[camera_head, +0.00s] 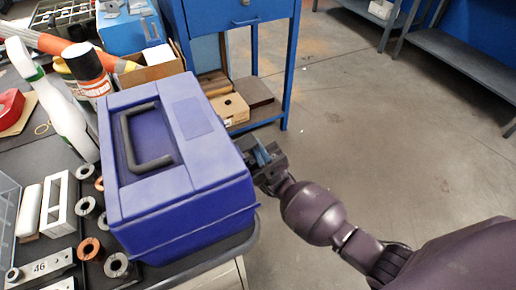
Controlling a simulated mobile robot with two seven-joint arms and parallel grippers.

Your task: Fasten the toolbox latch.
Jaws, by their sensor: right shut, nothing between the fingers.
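A blue toolbox (190,200) with a dark carrying handle (145,140) sits on the dark bench near its right edge. Its lid looks down on the body. My right gripper (254,154) is at the toolbox's right side, close to the lid's edge, and its fingers are shut with nothing between them. I cannot tell whether it touches the box. The latch is not clearly seen; it may be hidden on the side by the gripper. My left gripper is not in view.
Left of the toolbox are a white spray bottle (48,105), a black-and-orange can (88,72), several metal rings (117,265) and a white rack (58,205). A blue workbench (240,14) stands behind. The floor (400,120) at the right is open.

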